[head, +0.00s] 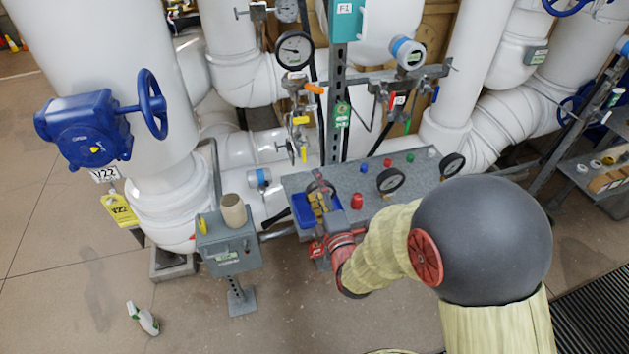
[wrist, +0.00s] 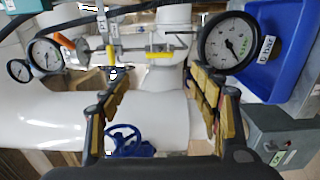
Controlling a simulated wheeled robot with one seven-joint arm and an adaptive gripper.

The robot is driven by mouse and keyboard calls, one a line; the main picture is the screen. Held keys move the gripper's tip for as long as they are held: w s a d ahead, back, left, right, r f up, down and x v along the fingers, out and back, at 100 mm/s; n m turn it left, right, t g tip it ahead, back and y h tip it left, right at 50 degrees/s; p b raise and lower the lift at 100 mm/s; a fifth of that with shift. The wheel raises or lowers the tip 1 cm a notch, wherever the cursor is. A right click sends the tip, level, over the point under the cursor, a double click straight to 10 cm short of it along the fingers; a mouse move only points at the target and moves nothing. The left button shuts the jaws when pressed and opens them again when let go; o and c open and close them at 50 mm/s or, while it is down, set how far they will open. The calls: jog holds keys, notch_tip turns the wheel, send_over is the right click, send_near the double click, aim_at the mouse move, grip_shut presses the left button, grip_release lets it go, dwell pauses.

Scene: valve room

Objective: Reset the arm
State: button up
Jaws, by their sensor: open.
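My arm reaches out over a grey metal shelf (head: 352,208) in the head view. My gripper (head: 319,198) is over the left part of that shelf, beside a blue tray (head: 303,212). In the wrist view my gripper (wrist: 163,95) has its two yellow-padded fingers well apart, with nothing between them. A round pressure gauge (wrist: 230,42) with a white tag shows close behind the right finger, at the edge of the blue tray (wrist: 275,60). I cannot tell whether the finger touches the gauge. My forearm hides part of the shelf's front in the head view.
A grey box (head: 228,248) bearing a beige cup (head: 233,210) stands left. White pipes rise behind. A spray bottle (head: 143,318) lies on open floor.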

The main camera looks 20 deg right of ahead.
dwell(0.6)
jog(key=s+f+m+g, duration=0.2)
jog(key=f+m+g, duration=0.1)
jog(key=f, duration=0.3)
jog(key=s+f+m+g, duration=0.3)
jog(key=f+m+g, duration=0.1)
jog(key=f, duration=0.3)
jog(key=s+m+g, duration=0.3)
jog(key=s+m, duration=0.1)
jog(key=s, duration=0.1)
jog(key=s+r+m+p, duration=0.1)
jog(key=s+r+m, duration=0.1)
jog(key=s+r, duration=0.3)
jog(key=s+r+m+g+p, duration=0.1)
jog(key=s+r, duration=0.5)
jog(key=r, duration=0.8)
jog(key=s+r+m+g+p, duration=0.1)
jog(key=s+r+m, duration=0.3)
jog(key=r, duration=0.5)
jog(key=shift+s+r+p, duration=0.3)
jog(key=shift+s+p, duration=0.3)
jog(key=shift+s, duration=0.15)
